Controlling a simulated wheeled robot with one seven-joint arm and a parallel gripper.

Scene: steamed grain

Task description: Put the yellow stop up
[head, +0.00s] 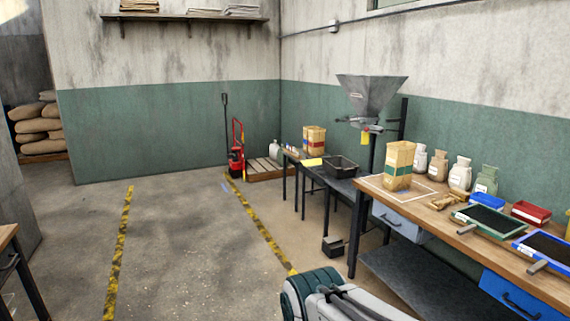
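A small yellow piece (365,138) hangs below the grey metal hopper (372,95), beside its outlet, over the back bench. It is too small to tell whether it is the yellow stop or which way it is set. A flat yellow thing (311,162) also lies on the back bench, its kind unclear. My gripper is not in view; only a teal and white part of my own body shows at the bottom, well short of the hopper.
A wooden workbench (545,285) at right holds a paper bag (399,165), several small sacks and trays. The back bench carries a black bin (341,167). A small dark box (333,246) lies on the floor. A red pallet truck (237,150) stands behind. Floor at left is clear.

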